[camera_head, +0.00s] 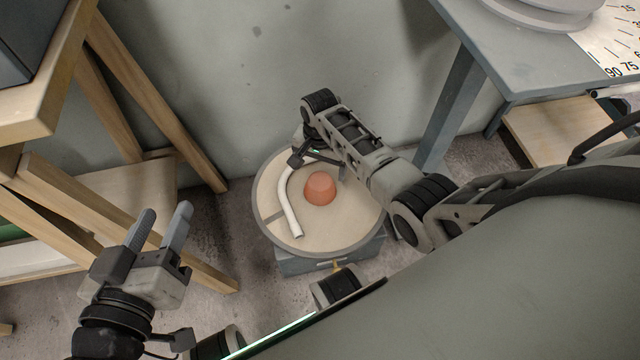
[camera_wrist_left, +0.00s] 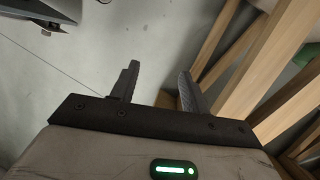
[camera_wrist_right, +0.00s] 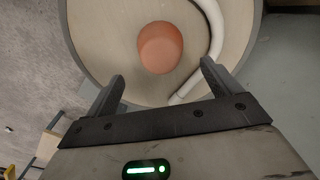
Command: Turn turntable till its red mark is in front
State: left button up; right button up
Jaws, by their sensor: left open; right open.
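The turntable (camera_head: 345,225) is a round pale wooden disc with a grey rim on a low grey base; it also shows in the right wrist view (camera_wrist_right: 100,45). An orange-red tapered piece (camera_head: 320,188) stands near its middle, and a white bent conduit (camera_head: 291,208) lies on its left side. A dark strip shows near the left rim. I make out no separate red mark; my right arm hides part of the disc. My right gripper (camera_wrist_right: 161,75) is open above the disc, its fingers either side of the orange-red piece in view. My left gripper (camera_head: 165,212) is open and empty, left of the turntable.
A wooden trestle (camera_head: 150,100) stands at the left, close to my left gripper. A grey table (camera_head: 530,70) with a reel and an angle chart stands at the upper right. A pale wall is behind the turntable. Bare concrete floor surrounds its base.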

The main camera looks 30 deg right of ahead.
aim_at(320, 180)
notch_tip(320, 180, down, 7)
jog(key=b, duration=0.3)
jog(key=shift+r, duration=0.2)
jog(key=shift+f+b, duration=0.35)
jog(key=shift+f, duration=0.05)
pick_arm(q)
jog(key=shift+d+r+n+t+h, duration=0.55)
jog(key=shift+r+n+h, duration=0.2)
jog(key=shift+h, duration=0.25)
pick_arm(e)
jog(key=c, duration=1.4)
